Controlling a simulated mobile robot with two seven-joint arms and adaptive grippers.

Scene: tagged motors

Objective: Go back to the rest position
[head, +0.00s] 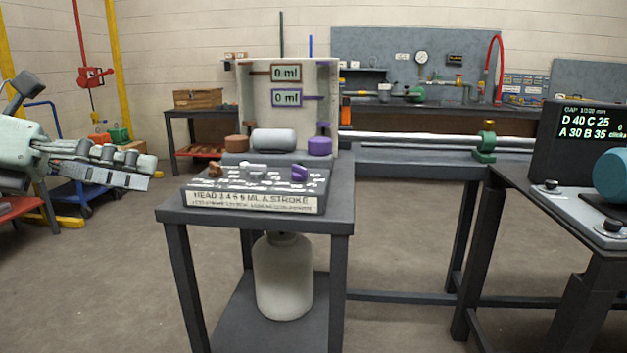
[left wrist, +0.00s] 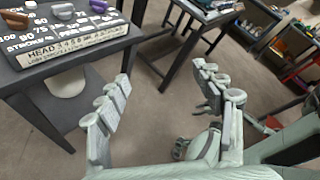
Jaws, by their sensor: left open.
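My left gripper (head: 108,160) is at the left of the head view, its arm coming in from the left edge. It is in free air, left of the small dark table (head: 185,214) and apart from it. The left wrist view shows the same gripper (left wrist: 165,95) with its two fingers spread wide and nothing between them. Beyond the fingers there is floor and the table with the lettered board.
The table carries a lettered board (head: 256,201) and a panel (head: 258,115) with two 0 ml displays. A white jug (head: 283,285) stands on its lower shelf. At right, a black display (head: 583,135) stands on another bench. Floor (head: 100,290) left of the table is open.

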